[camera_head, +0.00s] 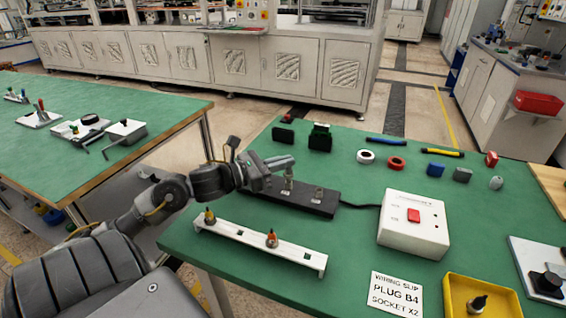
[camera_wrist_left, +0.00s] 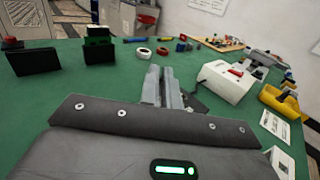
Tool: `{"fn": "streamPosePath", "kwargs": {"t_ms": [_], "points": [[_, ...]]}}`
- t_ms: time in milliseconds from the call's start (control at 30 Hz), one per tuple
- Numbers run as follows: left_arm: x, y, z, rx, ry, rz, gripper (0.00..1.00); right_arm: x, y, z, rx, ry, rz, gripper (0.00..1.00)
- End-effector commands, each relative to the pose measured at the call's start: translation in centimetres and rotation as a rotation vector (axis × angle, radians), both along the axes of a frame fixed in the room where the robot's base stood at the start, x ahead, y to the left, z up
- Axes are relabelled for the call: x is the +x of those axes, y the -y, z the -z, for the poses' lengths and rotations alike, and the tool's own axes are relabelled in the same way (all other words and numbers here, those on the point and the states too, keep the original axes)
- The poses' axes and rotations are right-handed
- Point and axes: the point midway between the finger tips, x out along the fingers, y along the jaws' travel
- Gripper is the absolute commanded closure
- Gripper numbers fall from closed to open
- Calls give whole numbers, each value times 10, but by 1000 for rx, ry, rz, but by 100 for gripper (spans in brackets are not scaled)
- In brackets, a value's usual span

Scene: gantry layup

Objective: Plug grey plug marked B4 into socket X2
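The black socket strip (camera_head: 262,191) lies on the green table with a cable to its right. My left gripper (camera_head: 286,163) is over the strip's middle, fingers close together at the top of an upright grey plug (camera_head: 288,184). I cannot tell whether the plug is seated or just above its socket. To its right is a metal socket (camera_head: 318,194). Socket labels are not readable. In the left wrist view the fingers (camera_wrist_left: 164,88) are nearly together and the plug is hidden. The wiring slip (camera_head: 396,294) reads plug B4, socket X2. My right gripper is not in view.
A white rail (camera_head: 240,239) in front holds a yellow-marked plug (camera_head: 209,216), an orange-marked plug (camera_head: 271,238) and an empty hole. A white box with red switch (camera_head: 414,222) stands right. A yellow tray (camera_head: 455,288) holds another plug. Black blocks (camera_head: 319,138) stand behind.

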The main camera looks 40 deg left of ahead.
Motion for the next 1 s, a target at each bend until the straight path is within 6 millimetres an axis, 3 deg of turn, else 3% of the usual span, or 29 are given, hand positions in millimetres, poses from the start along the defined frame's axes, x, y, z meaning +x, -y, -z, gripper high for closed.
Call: {"fn": "streamPosePath", "kwargs": {"t_ms": [833, 1000], "points": [[0, 0, 21, 0, -3, 1, 100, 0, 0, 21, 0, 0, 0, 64], [0, 0, 20, 0, -2, 1, 75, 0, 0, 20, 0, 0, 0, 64]]}}
